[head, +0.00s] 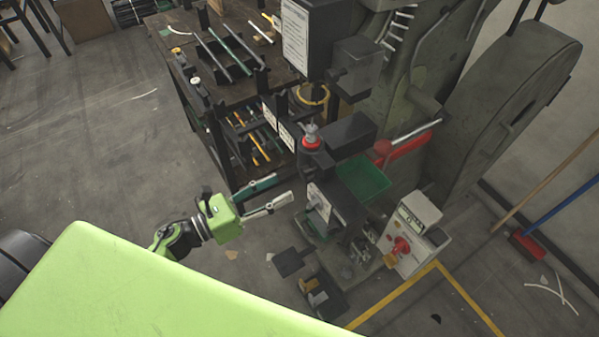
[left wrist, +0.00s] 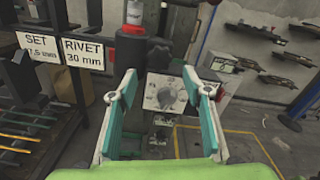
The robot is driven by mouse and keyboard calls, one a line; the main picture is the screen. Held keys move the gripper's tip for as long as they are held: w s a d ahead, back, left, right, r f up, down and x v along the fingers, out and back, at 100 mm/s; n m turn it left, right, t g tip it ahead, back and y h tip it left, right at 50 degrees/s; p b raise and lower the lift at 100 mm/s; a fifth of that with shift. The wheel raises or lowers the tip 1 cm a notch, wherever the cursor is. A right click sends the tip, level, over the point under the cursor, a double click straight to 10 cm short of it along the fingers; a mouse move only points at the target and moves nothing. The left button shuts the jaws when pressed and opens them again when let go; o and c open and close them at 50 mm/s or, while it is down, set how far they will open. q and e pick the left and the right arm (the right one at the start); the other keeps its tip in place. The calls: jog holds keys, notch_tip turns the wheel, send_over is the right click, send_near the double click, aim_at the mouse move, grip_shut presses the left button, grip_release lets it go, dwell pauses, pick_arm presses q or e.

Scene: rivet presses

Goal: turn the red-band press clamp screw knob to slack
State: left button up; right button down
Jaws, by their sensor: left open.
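The red-band press (head: 345,200) stands right of centre in the head view, with a red ring (head: 312,143) on its upper column. The red band also shows in the left wrist view (left wrist: 132,29). A round grey knob (left wrist: 165,97) sits on a pale marked plate (left wrist: 178,88) on the press front. The plate's face shows in the head view (head: 318,203), but the knob is too small to make out there. My left gripper (head: 284,188) is open and faces the plate. In the left wrist view the knob appears between its spread fingers (left wrist: 160,85), apart from them. My right gripper is out of view.
A dark workbench (head: 185,65) with rods and tools stands behind, left of the press. Open floor lies to the left. Signs (left wrist: 83,52) hang left of the press.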

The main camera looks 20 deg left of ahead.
aim_at(303, 176)
pick_arm(q)
jog(key=p+x, duration=0.1)
jog(key=x, duration=0.5)
jog(key=shift+r, duration=0.1)
jog(key=shift+w+d+p, duration=0.2)
jog(key=shift+w+p, duration=0.1)
jog(key=shift+w+d, duration=0.15)
jog(key=shift+w, duration=0.05)
jog(key=c, duration=1)
jog(key=shift+c, duration=0.6)
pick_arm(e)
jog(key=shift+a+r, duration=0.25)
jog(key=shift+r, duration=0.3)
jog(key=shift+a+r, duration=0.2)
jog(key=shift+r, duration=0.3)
